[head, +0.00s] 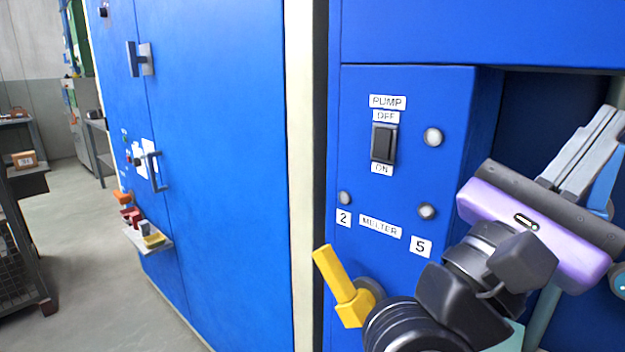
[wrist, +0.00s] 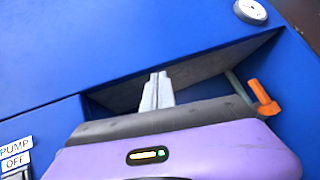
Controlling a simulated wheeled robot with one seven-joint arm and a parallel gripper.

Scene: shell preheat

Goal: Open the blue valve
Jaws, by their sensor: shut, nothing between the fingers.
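A light-blue handle (head: 606,184), which looks like the blue valve, shows at the right edge of the head view, partly hidden behind my gripper. I cannot tell its full shape or whether it is open. My gripper (head: 612,118) is shut and empty, its grey fingers pointing up and right in front of the dark recess of the blue cabinet. In the wrist view the shut fingers (wrist: 158,78) point towards the recess, and no blue handle can be made out there. I cannot tell whether the gripper touches the handle.
A yellow handle (head: 340,285) sticks out below the melter label. The pump switch (head: 384,143) is on the blue panel. An orange handle (wrist: 264,97) on a grey pipe and a round gauge (wrist: 251,11) show in the wrist view. Free floor (head: 85,250) lies at left.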

